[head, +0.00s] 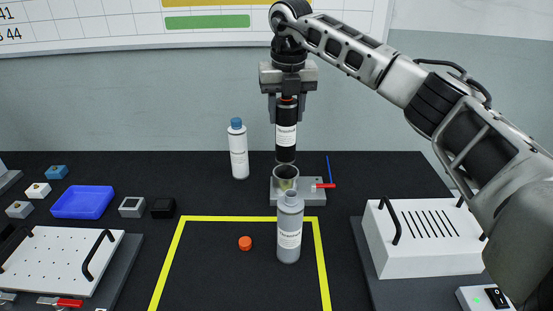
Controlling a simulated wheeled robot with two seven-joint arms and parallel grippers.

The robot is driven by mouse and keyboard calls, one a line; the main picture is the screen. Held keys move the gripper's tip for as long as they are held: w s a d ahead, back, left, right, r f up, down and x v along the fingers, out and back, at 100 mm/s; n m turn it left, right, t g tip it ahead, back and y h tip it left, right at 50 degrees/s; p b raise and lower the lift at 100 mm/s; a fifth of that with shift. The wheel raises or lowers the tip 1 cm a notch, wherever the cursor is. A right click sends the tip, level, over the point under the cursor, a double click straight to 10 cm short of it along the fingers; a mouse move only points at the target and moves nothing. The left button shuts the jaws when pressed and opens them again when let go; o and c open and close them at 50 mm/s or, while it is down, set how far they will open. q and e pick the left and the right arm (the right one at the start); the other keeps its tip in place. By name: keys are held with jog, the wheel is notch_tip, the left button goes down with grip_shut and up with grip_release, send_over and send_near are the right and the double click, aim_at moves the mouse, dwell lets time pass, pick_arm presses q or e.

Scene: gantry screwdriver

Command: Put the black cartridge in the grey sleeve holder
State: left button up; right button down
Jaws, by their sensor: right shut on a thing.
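My right gripper (287,98) points down and is shut on the black cartridge (286,133), which has a white label. The cartridge hangs upright. The grey sleeve holder (285,172) is a short open cylinder on a grey base block (313,197) at the back middle of the table. The cartridge's lower end is just above or at the sleeve's mouth; I cannot tell whether it has entered. A grey bottle stands in front and hides part of the base. My left gripper is not in view.
The grey bottle (289,235) stands inside the yellow tape outline, near an orange cap (245,243). A white blue-capped bottle (238,155) stands behind left. A red-handled clamp (324,185) sits on the base. A blue tray (83,202) is left; a white slotted box (425,240) is right.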

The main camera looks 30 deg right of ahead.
aim_at(289, 103)
jog(key=f, duration=0.3)
jog(key=shift+s+f, duration=0.15)
jog(key=shift+s, duration=0.15)
jog(key=shift+f, duration=2.45)
jog(key=c, duration=0.8)
grip_release()
jog(key=shift+f, duration=0.15)
jog(key=shift+o, duration=0.2)
jog(key=r, duration=0.4)
jog(key=s+r, duration=0.1)
jog(key=r, duration=0.7)
jog(key=shift+s+a+r, duration=0.15)
jog(key=shift+a+r, duration=0.05)
jog(key=shift+a, duration=0.1)
